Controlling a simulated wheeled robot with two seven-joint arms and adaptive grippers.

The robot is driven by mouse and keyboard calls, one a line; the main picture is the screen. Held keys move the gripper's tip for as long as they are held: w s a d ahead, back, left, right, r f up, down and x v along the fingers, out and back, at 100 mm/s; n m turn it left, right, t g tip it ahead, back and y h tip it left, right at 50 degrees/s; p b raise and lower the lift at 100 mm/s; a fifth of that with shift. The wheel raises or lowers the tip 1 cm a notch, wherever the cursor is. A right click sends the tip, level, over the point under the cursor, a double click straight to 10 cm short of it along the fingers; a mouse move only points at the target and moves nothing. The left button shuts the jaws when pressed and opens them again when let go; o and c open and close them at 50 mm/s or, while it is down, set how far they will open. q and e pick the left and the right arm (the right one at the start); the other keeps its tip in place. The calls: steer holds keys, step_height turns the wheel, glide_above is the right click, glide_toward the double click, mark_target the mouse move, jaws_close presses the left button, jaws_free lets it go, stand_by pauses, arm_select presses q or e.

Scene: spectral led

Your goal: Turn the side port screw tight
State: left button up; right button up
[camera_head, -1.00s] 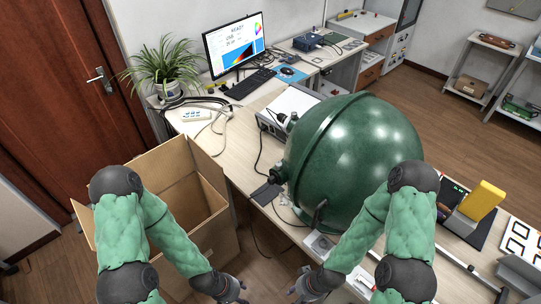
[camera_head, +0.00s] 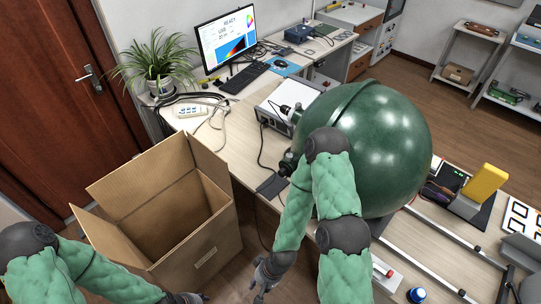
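The large dark green sphere (camera_head: 395,135) stands on the bench right of centre. A dark side port fitting (camera_head: 287,163) sticks out of its left side; its screw is too small to make out. My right arm crosses in front of the sphere's lower left part. My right gripper (camera_head: 257,282) hangs low in front of the bench, below the port and apart from it. Its fingers look spread, with nothing between them. My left gripper (camera_head: 195,299) is at the bottom edge, largely cut off, below the cardboard box.
An open cardboard box (camera_head: 165,215) stands on the floor left of the bench. A grey instrument (camera_head: 280,110) and cables lie behind the port. A yellow-topped device (camera_head: 482,185) and a blue-capped item (camera_head: 416,295) are at the right. A monitor (camera_head: 228,35) stands behind.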

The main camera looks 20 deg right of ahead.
step_height(320, 180, down, 2)
steer(key=b, duration=0.2)
step_height(320, 180, up, 45)
steer(key=n+h+p, duration=0.4)
steer(key=n+p, duration=1.1)
steer(key=p, duration=0.3)
glide_above(290, 155)
step_height(290, 155, down, 10)
steer(key=shift+f, duration=0.15)
